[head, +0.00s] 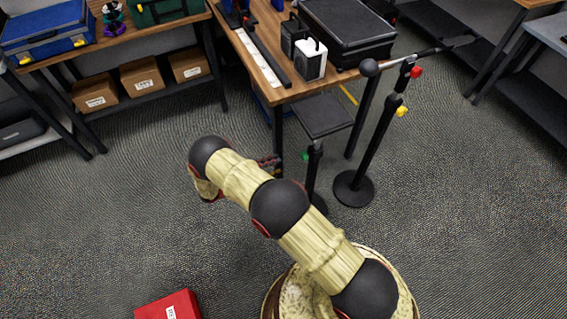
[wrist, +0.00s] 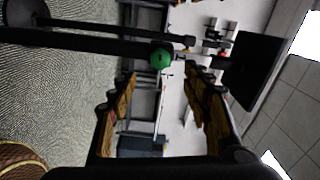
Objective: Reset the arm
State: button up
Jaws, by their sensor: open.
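My arm (head: 318,246) reaches up and left from my base in the head view, in cream and black links. My gripper (head: 268,165) shows only in small part beyond the arm's far end, above the floor and short of the wooden table. In the wrist view my gripper (wrist: 160,85) has its two fingers well apart, with nothing held between them. A black stand with a green knob (wrist: 162,59) crosses the view beyond the fingertips. The wrist view is turned on its side.
A red box (head: 168,306) lies at the lower left. Carpet at left is clear.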

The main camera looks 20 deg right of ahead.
jog(key=shift+a, duration=0.35)
dwell(0.4)
jog(key=s+f+m+g+y, duration=0.2)
jog(key=s+f+m, duration=0.3)
jog(key=s+m, duration=0.25)
jog(key=s+a+r+m+g+y, duration=0.1)
jog(key=s+r+m+g+y, duration=0.3)
jog(key=m, duration=0.5)
jog(key=s+a+r+m+t+y, duration=0.1)
jog(key=s+a+r+m+y, duration=0.15)
jog(key=r+m, duration=0.5)
jog(key=s+a+r+m+t+y, duration=0.15)
jog(key=r+m+y, duration=0.25)
jog(key=r, duration=0.6)
jog(key=s+a+r+m+y, duration=0.1)
jog(key=s+r+m+y, duration=0.3)
jog(key=r, duration=0.5)
jog(key=s+d+r+m+t, duration=0.1)
jog(key=s+r+m+t, duration=0.1)
jog(key=r, duration=0.5)
jog(key=s+d+r+m+t+y, duration=0.1)
jog(key=s+d+r+m+t, duration=0.1)
jog(key=r, duration=0.5)
jog(key=s+d+r+m+t, duration=0.1)
jog(key=s+r+m+t, duration=0.1)
jog(key=r, duration=0.5)
jog(key=shift+s+d+m+t+p, duration=0.3)
jog(key=shift+s+t+p, duration=0.15)
jog(key=shift+s+t, duration=0.65)
